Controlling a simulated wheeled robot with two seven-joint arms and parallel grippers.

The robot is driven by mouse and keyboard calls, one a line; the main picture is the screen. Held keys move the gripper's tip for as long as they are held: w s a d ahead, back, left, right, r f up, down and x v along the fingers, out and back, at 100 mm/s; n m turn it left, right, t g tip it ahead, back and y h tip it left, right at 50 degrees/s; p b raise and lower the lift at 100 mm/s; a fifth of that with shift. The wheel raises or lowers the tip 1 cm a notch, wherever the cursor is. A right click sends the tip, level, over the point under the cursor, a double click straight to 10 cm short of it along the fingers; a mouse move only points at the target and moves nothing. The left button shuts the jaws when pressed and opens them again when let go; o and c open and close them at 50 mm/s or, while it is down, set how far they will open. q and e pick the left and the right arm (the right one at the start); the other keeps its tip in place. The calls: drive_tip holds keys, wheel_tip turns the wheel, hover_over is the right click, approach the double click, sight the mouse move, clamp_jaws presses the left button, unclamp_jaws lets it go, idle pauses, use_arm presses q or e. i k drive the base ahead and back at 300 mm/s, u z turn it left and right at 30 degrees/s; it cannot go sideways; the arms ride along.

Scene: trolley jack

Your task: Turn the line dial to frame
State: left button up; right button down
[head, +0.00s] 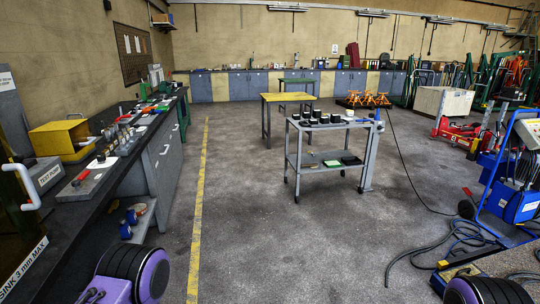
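I cannot make out a dial that is clearly marked as the line dial, nor its "frame" setting. On the left workbench (150,150), a grey box (46,176) is labelled "TEST PUMP". A grey plate with a red part (84,175) lies beside it, too small to read. A white crank handle (27,190) shows at the left edge, above a panel (24,270) lettered "SINK 3 mm MAX". Purple and black parts of my arms show at the bottom left and bottom right. Neither gripper is in view.
A grey trolley (325,165) with black cups stands mid-floor, a yellow-topped table (288,97) behind it. A red jack (452,126), a blue wheeled machine (515,205) and loose hoses (455,240) are on the right. Floor along the yellow line (200,190) is clear.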

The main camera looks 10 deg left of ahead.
sight(102, 158)
drive_tip(key=u, duration=0.2)
drive_tip(key=i, duration=1.85)
drive_tip(key=u, duration=0.65)
